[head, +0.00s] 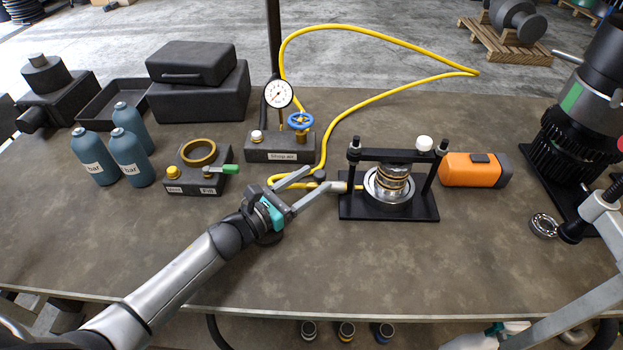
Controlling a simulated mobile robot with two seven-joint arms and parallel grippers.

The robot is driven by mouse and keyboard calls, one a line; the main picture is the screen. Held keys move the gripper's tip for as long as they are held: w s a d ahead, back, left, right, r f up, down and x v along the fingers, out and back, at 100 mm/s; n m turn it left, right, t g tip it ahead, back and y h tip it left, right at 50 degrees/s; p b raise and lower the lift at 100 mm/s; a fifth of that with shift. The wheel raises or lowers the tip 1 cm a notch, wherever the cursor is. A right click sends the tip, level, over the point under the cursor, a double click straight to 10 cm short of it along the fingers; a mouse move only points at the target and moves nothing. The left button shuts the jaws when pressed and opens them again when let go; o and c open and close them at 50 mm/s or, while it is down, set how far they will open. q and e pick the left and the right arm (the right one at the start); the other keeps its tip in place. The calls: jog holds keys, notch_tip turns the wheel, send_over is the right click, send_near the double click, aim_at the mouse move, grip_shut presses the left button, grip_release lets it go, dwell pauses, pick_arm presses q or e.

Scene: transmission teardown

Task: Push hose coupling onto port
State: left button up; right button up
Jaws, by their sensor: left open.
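The yellow hose (399,93) loops from the shop air unit across the table and back toward the black fixture (400,208). Its near end passes by my left gripper (318,179), where the coupling is small and hard to make out. A short yellow and metal piece (357,187) sits at the fixture's left side, by the port. The fixture holds a ringed metal drum (388,187) between two posts under a crossbar. My left gripper is open, its fingers spread around the hose end, left of the fixture. I cannot tell whether coupling and port touch.
The shop air unit (280,152) with gauge and blue valve stands behind the gripper. A small box with a brass ring (198,153) and blue bottles (130,158) are left. An orange device (470,170) and a bearing (544,225) lie right. The front table is clear.

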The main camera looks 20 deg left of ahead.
pick_arm(q)
jog(key=shift+w+d, duration=0.2)
jog(key=shift+w, duration=0.05)
grip_shut()
dwell(0.5)
dwell(0.9)
